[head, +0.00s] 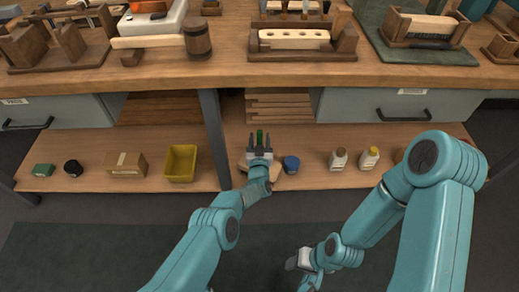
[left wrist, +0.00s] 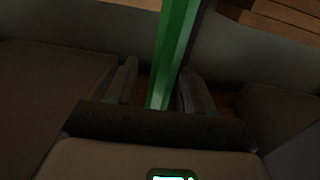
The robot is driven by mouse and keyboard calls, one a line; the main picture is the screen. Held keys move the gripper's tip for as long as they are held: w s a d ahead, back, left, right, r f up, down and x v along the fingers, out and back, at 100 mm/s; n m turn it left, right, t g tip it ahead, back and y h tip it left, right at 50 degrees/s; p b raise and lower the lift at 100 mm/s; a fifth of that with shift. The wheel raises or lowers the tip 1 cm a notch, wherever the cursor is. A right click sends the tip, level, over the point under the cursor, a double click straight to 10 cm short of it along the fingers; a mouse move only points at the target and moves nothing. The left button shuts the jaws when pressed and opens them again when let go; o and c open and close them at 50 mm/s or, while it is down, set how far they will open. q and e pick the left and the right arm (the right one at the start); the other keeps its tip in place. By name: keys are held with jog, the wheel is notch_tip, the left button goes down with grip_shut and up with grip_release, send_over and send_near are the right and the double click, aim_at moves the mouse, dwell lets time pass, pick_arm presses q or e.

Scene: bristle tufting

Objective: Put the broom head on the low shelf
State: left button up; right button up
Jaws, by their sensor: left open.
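The low shelf (head: 325,181) runs under the workbench. My left gripper (head: 260,145) is over the low shelf, pointing towards the back, with its jaws open. A narrow green bar (head: 260,135) shows between its fingers; in the left wrist view the green bar (left wrist: 175,55) stands between the two open fingers. I cannot tell whether it touches them. A pale block with a row of holes (head: 292,35) sits in a wooden fixture on the bench. A pale block with dark bristles (head: 427,28) sits in a wooden holder at right. I cannot tell which is the broom head. My right gripper (head: 302,264) is low, near the floor, partly hidden.
On the low shelf are a yellow bin (head: 181,163), a cardboard box (head: 126,165), a blue jar (head: 291,164) and two bottles (head: 338,159). A tan object (head: 276,174) lies partly behind my left wrist. A bench leg (head: 214,140) stands just left of my left gripper.

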pick_arm(q)
jog(key=s+p, duration=0.3)
jog(key=s+r+p, duration=0.1)
jog(key=s+p, duration=0.1)
jog(key=shift+s+a, duration=0.1)
jog(key=shift+s, duration=0.1)
jog(key=s+a+f+n+g+h+p, duration=0.1)
jog(key=s+a+g, duration=0.4)
jog(key=s, duration=0.3)
jog(key=s+a+f+g+h+p, duration=0.1)
jog(key=s+a+f+g, duration=0.1)
jog(key=s+a+g, duration=0.45)
jog(key=s+a+r+g, duration=0.1)
jog(key=s+r+g, duration=0.2)
jog(key=s, duration=0.9)
jog(key=s+a+r+n+g+h, duration=0.1)
jog(key=s+r+g, duration=0.2)
jog(key=s, duration=1)
jog(key=shift+s+r, duration=0.15)
jog(key=shift+r, duration=0.7)
jog(key=shift+r, duration=0.1)
notch_tip(320, 180, up, 20)
jog(key=p, duration=2)
jog(key=shift+r+p, duration=0.15)
jog(key=shift+p, duration=0.2)
